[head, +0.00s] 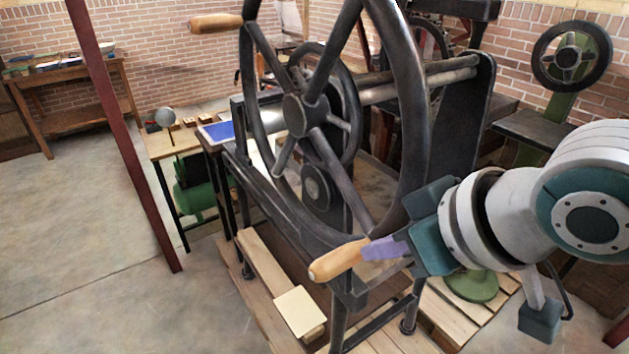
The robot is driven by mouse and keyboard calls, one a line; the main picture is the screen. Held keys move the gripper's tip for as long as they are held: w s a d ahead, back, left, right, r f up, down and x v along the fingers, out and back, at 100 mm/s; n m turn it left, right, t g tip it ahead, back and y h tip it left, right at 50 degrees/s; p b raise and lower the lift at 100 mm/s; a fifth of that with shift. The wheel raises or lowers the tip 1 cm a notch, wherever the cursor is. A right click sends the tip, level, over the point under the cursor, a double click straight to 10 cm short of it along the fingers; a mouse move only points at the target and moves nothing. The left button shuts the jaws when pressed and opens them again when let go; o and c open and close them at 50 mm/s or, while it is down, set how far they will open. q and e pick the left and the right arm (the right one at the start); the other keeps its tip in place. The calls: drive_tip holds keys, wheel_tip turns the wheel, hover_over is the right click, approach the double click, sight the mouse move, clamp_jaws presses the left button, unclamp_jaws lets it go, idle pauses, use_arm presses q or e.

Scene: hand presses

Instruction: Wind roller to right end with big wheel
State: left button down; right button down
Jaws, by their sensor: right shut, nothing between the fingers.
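The big wheel (296,115) is a dark spoked wheel standing upright on the near side of the press. A wooden handle (216,22) sticks out at its upper left and another wooden handle (338,261) at its lower right. My right gripper (378,249) has purple fingers that are shut and empty. They are at the lower handle's right end; I cannot tell whether they touch it. A pale horizontal roller (385,93) shows behind the wheel, partly hidden by its rim. Its place along the press is hard to tell. My left gripper is not in view.
The press frame (265,192) stands on wooden boards (262,262). A dark red post (125,140) stands at left. A small table (160,143) is behind it. A green press with a handwheel (571,57) is at right. The left floor is clear.

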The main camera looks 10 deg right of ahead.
sight(353, 256)
drive_tip(key=shift+x, duration=2.05)
drive_tip(key=shift+f, duration=0.2)
drive_tip(key=w+a+f+t+y+b, duration=0.35)
drive_tip(key=w+f+t+b, duration=0.75)
drive_tip(key=b, duration=2)
drive_tip(key=w+a+f+b, duration=0.3)
drive_tip(key=w+b, duration=0.4)
drive_tip(key=shift+w+f+g+b, duration=0.2)
drive_tip(key=shift+g+b, duration=0.15)
drive_tip(key=shift+g, duration=0.05)
drive_tip(key=shift+a, duration=0.1)
